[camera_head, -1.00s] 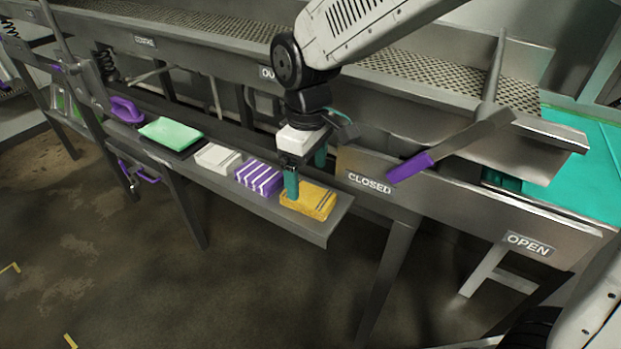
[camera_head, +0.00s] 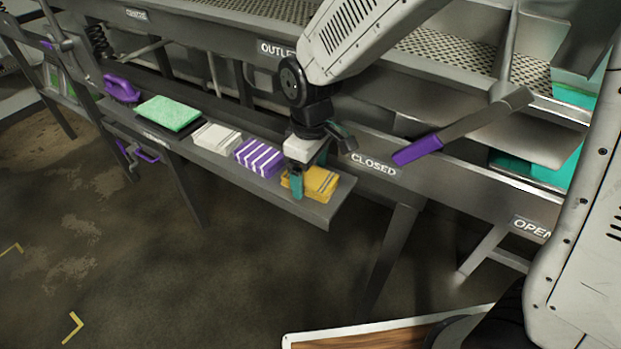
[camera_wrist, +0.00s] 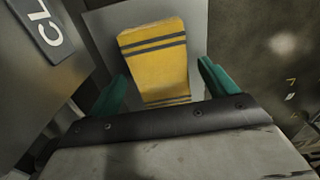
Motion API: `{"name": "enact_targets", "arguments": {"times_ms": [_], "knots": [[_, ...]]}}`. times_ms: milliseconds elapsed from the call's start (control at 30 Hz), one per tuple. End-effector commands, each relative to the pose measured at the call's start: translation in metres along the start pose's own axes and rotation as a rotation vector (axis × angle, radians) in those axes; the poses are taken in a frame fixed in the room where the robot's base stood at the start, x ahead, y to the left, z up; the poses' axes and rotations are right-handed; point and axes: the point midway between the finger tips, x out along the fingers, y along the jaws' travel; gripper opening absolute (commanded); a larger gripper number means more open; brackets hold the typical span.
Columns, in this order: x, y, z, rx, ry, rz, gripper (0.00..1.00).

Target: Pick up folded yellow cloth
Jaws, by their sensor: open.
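The folded yellow cloth (camera_head: 319,184) with dark stripes lies at the right end of the narrow grey shelf (camera_head: 318,214). My gripper (camera_head: 309,180) is right over it, pointing down, with its green fingers open. In the wrist view the yellow cloth (camera_wrist: 155,55) sits between the two spread fingers of my gripper (camera_wrist: 160,92), with a gap seen on each side. The gripper and wrist hide part of the cloth in the head view. I cannot tell whether the fingertips reach down beside it.
A purple-and-white striped cloth (camera_head: 260,156) lies close left of the yellow one. Then come a white cloth (camera_head: 216,137) and a green cloth (camera_head: 170,113). A lever with a purple grip (camera_head: 418,149) and the CLOSED panel (camera_head: 374,164) stand close right of my gripper.

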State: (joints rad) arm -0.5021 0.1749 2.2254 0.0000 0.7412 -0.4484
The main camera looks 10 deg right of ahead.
Motion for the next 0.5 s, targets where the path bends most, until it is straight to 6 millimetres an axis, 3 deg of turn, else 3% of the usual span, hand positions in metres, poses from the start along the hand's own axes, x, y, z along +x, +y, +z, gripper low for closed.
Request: {"name": "enact_targets", "arguments": {"times_ms": [67, 233, 500], "knots": [[-0.0002, -0.0004, -0.0003, -0.001, 0.000, 0.000, 0.82], [-0.0003, -0.0007, -0.0007, -0.002, 0.000, 0.000, 0.37], [-0.0006, -0.0009, -0.0009, -0.002, 0.000, 0.000, 0.36]]}}
